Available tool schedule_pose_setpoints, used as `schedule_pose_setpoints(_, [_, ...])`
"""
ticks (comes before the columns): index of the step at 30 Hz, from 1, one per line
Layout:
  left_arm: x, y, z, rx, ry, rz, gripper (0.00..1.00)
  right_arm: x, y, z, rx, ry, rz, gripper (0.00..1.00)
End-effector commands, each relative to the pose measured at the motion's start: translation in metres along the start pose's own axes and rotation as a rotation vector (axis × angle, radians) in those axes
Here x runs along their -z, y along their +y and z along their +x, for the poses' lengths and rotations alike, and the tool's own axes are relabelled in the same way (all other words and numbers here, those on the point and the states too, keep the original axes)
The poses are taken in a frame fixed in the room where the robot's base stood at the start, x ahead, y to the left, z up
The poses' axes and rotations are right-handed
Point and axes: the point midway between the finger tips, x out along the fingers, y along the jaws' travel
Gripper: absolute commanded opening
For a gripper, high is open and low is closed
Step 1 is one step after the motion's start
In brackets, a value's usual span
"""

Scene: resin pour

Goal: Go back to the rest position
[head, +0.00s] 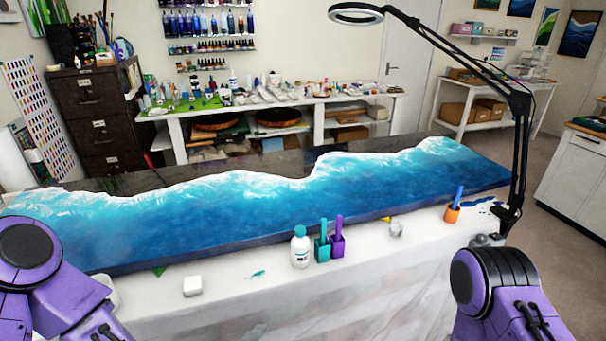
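Purple links of my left arm show at the lower left of the head view, and purple links of my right arm show at the lower right. Both arms are folded low at the near side of the table. Neither gripper is in the picture. The blue and white resin wave slab (290,205) lies along the table. A white bottle with a teal cap (300,250) stands at the slab's front edge. Beside it are a teal cup (322,250) and a purple cup (337,245), each with a stick of its own colour.
An orange cup (452,214) with a blue stick stands at the right, near the black ring lamp's (520,130) base. A white block (193,286) lies on the plastic-covered table front (250,310). A crumpled grey piece (396,229) lies right of the purple cup.

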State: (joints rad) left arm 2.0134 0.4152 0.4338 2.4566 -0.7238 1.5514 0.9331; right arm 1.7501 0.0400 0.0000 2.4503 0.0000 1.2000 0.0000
Motion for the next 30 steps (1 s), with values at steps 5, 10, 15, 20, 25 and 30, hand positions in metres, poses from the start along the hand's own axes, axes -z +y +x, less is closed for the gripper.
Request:
schedule_pose_setpoints(5, [0.094,-0.101,-0.024,0.363,0.198,0.571,0.44,-0.009,-0.002,0.022,0.0,0.0,0.0,0.88])
schedule_pose_setpoints(10, [0.196,-0.186,-0.09,0.833,0.285,1.025,0.44,-0.019,-0.004,0.046,0.0,0.0,0.0,0.88])
schedule_pose_setpoints(15, [0.258,-0.224,-0.142,1.082,0.363,1.153,0.44,-0.028,-0.006,0.067,0.0,0.0,0.0,0.88])
schedule_pose_setpoints(20, [0.265,-0.236,-0.153,1.121,0.346,1.177,0.44,-0.029,-0.006,0.071,0.0,0.0,0.0,0.88])
schedule_pose_setpoints(25, [0.263,-0.234,-0.153,1.118,0.347,1.175,0.44,-0.028,-0.006,0.069,0.0,0.0,0.0,0.88])
schedule_pose_setpoints(30, [0.263,-0.234,-0.152,1.116,0.347,1.174,0.44,-0.028,-0.006,0.069,0.0,0.0,0.0,0.88])
